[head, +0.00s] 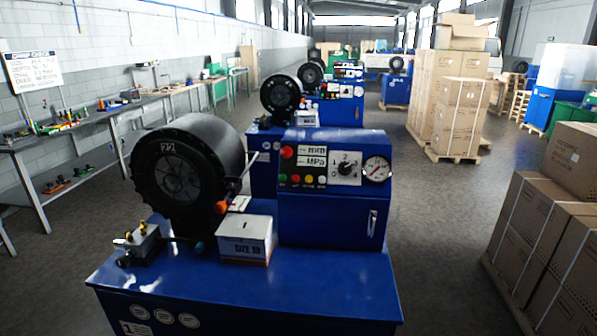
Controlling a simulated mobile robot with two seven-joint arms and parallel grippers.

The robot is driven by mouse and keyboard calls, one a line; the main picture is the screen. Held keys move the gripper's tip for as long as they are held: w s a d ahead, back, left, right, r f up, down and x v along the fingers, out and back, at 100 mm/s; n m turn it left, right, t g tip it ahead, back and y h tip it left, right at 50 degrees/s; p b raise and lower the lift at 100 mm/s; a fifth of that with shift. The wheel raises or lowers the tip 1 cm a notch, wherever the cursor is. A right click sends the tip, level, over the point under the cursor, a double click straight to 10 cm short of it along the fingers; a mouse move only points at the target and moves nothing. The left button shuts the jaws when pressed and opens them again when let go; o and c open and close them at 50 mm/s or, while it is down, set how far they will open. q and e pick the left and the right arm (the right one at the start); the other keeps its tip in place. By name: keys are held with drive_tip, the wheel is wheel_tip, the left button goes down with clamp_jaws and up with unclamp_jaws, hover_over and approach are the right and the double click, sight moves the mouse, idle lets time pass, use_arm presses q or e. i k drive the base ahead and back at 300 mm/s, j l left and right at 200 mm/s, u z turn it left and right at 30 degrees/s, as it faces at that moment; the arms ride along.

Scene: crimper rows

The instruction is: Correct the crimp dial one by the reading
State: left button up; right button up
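A blue crimper (330,260) stands close in front of me. Its control panel has a white dial plate with a black knob (346,169) and printed numbers; the exact pointer setting is too small to tell. A round pressure gauge (376,169) sits right of the dial, its reading unclear. Displays marked mm and MPa (313,157) sit left of the dial, with unreadable digits. The black crimping head (205,150) carries the number 22. A white box (246,238) marked SIZE 19 stands on the table. Neither gripper shows.
More blue crimpers (282,95) stand in a row behind. A small metal device (140,243) sits at the table's left. A chart sign (34,67) hangs over the left workbench (85,124). Cartons (535,225) stand at right. The floor (435,215) between is clear.

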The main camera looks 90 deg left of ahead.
sight(345, 168)
drive_tip(key=u, duration=1.8)
